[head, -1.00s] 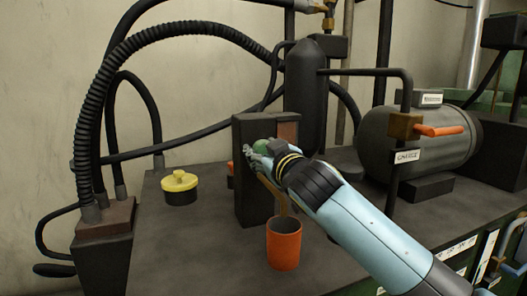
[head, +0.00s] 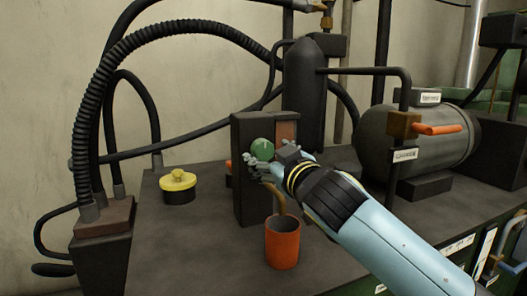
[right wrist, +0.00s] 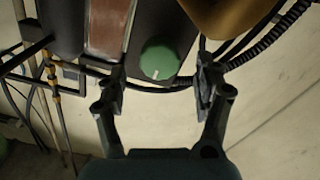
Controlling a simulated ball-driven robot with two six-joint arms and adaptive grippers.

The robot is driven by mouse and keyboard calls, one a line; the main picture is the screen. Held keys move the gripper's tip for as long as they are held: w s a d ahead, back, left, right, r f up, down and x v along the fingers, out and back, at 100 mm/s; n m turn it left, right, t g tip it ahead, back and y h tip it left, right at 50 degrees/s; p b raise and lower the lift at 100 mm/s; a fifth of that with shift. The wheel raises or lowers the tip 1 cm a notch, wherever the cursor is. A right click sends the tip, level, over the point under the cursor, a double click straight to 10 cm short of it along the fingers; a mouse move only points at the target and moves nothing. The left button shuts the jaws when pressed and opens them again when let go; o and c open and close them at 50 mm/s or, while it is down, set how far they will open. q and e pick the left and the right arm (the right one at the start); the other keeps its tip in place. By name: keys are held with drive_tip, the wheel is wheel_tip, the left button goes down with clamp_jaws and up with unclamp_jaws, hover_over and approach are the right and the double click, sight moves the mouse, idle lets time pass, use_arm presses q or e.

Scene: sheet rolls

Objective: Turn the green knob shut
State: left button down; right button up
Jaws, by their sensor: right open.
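The green knob (head: 262,149) is on the front of a dark upright box (head: 251,201). The jaws hold nothing. My left gripper is in neither view.
An orange cup (head: 282,245) stands on the dark bench below my right gripper. A yellow-lidded pot (head: 178,187) stands to the left. An orange-handled valve (head: 438,129) and a grey tank (head: 440,150) are at the right. Bare bench (head: 200,245) lies at front left.

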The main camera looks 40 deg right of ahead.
drive_tip(key=v, duration=0.7)
drive_tip(key=shift+s, duration=0.1)
drive_tip(key=s+f+m+g, duration=0.2)
drive_tip(key=s+f+g, duration=0.5)
drive_tip(key=f, duration=0.4)
drive_tip(key=s+a+f+g+y, duration=0.1)
drive_tip(key=s+a+f+g, duration=0.1)
drive_tip(key=s+f+g, duration=0.3)
drive_tip(key=s+a+f+n+y, duration=0.1)
drive_tip(key=s+a+f, duration=0.1)
drive_tip(key=s, duration=0.5)
drive_tip(key=s+a+f+g+y, duration=0.2)
drive_tip(key=s+f+g, duration=0.15)
drive_tip(key=s, duration=0.25)
drive_tip(key=s+d+f, duration=0.1)
drive_tip(key=s+f, duration=0.1)
drive_tip(key=f, duration=1.1)
drive_tip(key=s+d+f, duration=0.1)
drive_tip(key=d+f, duration=0.1)
drive_tip(key=f, duration=1.1)
drive_tip(key=s+f+g, duration=0.1)
drive_tip(key=s+f, duration=1.3)
drive_tip(key=s, duration=0.4)
drive_tip(key=shift+d, duration=0.3)
